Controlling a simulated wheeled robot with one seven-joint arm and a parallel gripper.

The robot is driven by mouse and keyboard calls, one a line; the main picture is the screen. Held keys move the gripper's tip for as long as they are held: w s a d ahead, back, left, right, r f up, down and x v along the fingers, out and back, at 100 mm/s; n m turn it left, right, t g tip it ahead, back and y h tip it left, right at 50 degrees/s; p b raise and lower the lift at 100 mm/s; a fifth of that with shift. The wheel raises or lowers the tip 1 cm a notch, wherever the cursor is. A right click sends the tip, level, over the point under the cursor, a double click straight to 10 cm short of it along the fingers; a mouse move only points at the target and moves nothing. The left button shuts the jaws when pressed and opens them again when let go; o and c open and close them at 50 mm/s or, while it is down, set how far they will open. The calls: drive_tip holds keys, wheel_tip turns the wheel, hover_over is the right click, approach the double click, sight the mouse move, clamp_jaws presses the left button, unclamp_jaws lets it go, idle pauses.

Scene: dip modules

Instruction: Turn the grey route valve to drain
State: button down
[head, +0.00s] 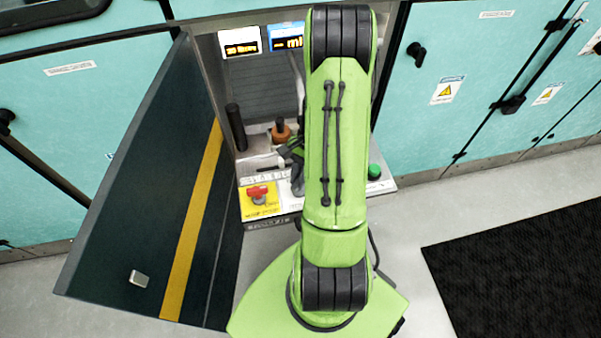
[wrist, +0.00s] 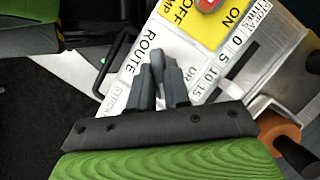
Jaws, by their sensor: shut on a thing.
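My gripper (wrist: 165,85) is in the wrist view, its dark fingers shut on the grey route valve (wrist: 157,59). Only the valve's rounded upper end shows between and beyond the fingertips. The white ROUTE label plate (wrist: 146,58) lies under it, with a partly covered label starting "DR" on one side and another partly hidden label near the plate's lower edge. The fingers hide the valve's base, so I cannot tell its exact setting. In the head view, my green arm covers most of the valve and gripper; part of the dark gripper (head: 296,165) shows at its left.
A red knob (head: 257,193) on a yellow plate sits left of the valve. An orange-collared handle (head: 281,132) and a dark upright grip (head: 235,126) stand behind. A green button (head: 374,172) is at the right. An open cabinet door (head: 150,190) bounds the left side.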

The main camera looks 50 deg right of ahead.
drive_tip(key=n+g, duration=0.1)
drive_tip(key=n, duration=0.1)
drive_tip(key=n+p, duration=0.1)
drive_tip(key=n, duration=0.1)
drive_tip(key=shift+a+f+n+g, duration=0.1)
drive_tip(key=shift+f+n+g, duration=0.05)
drive_tip(key=shift+n+g, duration=0.2)
drive_tip(key=n+h, duration=0.1)
drive_tip(key=n, duration=0.1)
drive_tip(key=n+g, duration=0.1)
drive_tip(key=n, duration=0.1)
drive_tip(key=shift+w+n+g+h+p, duration=0.1)
drive_tip(key=shift+n+g+h+p, duration=0.15)
drive_tip(key=shift+n+h+p, duration=0.15)
drive_tip(key=shift+a, duration=0.1)
drive_tip(key=c, duration=1.1)
unclamp_jaws()
drive_tip(key=shift+w, duration=0.1)
drive_tip(key=p+v, duration=0.4)
drive_tip(key=v, duration=1.1)
drive_tip(key=shift+w+r, duration=0.1)
drive_tip(key=shift+r, duration=0.3)
